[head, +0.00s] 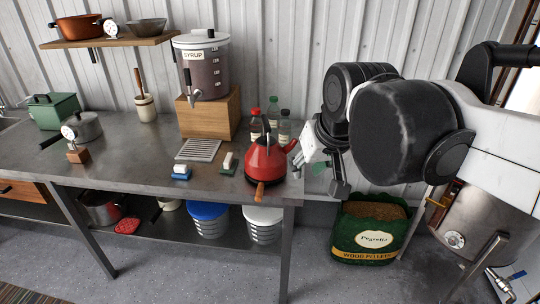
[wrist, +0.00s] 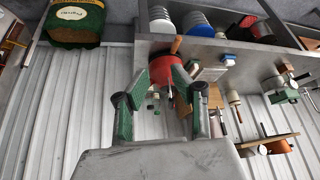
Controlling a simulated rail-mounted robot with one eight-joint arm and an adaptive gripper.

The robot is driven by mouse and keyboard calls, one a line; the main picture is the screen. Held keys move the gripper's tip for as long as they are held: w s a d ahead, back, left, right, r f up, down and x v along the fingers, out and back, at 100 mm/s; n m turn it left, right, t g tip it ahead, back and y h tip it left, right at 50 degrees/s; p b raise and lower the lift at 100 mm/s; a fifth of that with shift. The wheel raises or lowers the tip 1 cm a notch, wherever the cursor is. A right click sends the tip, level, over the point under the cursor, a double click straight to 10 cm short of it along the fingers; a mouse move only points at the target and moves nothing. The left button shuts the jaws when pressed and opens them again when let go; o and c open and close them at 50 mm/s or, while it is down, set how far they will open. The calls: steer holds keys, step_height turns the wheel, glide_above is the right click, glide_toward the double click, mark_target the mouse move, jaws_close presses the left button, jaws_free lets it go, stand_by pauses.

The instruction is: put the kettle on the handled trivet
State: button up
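The red kettle (head: 266,161) stands upright on the steel counter near its right front edge, its brown-tipped handle pointing to the front. My gripper (head: 312,158) is just right of the kettle, pointing at it. In the wrist view, my gripper (wrist: 158,78) is open, its green-padded fingers apart, with the kettle (wrist: 163,68) beyond the fingertips; I cannot tell whether they touch. A red, patterned flat piece (head: 127,226) on the lower shelf may be the handled trivet. A slatted metal grate (head: 198,149) lies flat on the counter, with no handle visible.
Several bottles (head: 273,112) stand close behind the kettle. A syrup dispenser (head: 203,66) sits on a wooden box (head: 208,114). Two small brushes or blocks (head: 229,163) lie left of the kettle. A pellet bag (head: 369,229) stands right of the counter. The counter's left-middle is mostly clear.

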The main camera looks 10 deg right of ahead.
steer(key=s+f+t, duration=0.1)
steer(key=s+f, duration=0.6)
steer(key=shift+s, duration=0.4)
step_height(320, 180, down, 4)
steer(key=b, duration=0.4)
steer(key=shift+f, duration=0.2)
